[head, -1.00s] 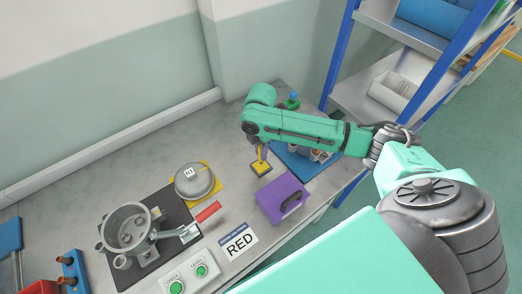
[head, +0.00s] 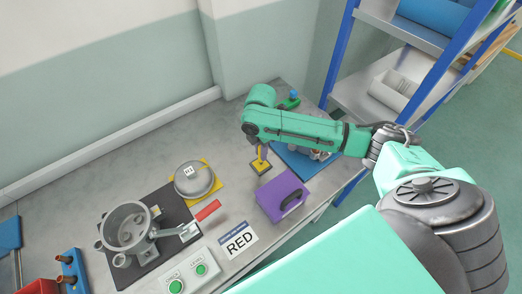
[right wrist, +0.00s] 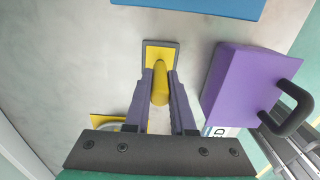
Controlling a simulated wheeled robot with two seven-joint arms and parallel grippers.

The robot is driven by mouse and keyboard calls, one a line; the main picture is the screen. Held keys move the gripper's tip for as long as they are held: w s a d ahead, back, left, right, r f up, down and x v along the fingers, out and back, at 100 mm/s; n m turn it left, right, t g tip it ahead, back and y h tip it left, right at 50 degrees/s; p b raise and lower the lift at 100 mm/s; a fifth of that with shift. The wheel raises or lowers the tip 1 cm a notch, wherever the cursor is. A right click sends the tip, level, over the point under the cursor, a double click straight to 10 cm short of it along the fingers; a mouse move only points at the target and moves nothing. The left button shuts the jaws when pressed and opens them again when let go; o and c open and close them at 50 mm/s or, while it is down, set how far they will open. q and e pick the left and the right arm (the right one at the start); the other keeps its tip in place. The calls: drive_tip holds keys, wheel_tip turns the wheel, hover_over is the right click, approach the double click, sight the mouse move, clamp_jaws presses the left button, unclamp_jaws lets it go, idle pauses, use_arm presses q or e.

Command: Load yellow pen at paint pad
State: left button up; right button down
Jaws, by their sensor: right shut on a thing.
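The yellow pen (right wrist: 160,85) stands between the two grey-purple fingers of my right gripper (right wrist: 160,88), which is shut on it. The paint pad (right wrist: 174,47) is a small yellow square with a dark rim, directly beyond the pen's end in the right wrist view. In the head view the pad (head: 257,168) lies on the table, with the right gripper (head: 261,154) just above it. The pen overlaps the pad in both views; I cannot tell whether they touch. My left gripper is not in view.
A purple case with a dark handle (head: 277,194) stands close to the pad. A blue tray (head: 290,163) lies behind my right arm. A round lidded part (head: 193,180), a metal pot fixture (head: 126,228) and a RED card (head: 238,240) are left and in front.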

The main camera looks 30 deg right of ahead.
drive_tip(key=shift+s+f+p, duration=0.1)
drive_tip(key=shift+p, duration=0.3)
idle(1.3)
wheel_tip(320, 180, up, 5)
drive_tip(key=p, duration=0.5)
drive_tip(key=shift+p, duration=0.35)
drive_tip(key=shift+r, duration=1.05)
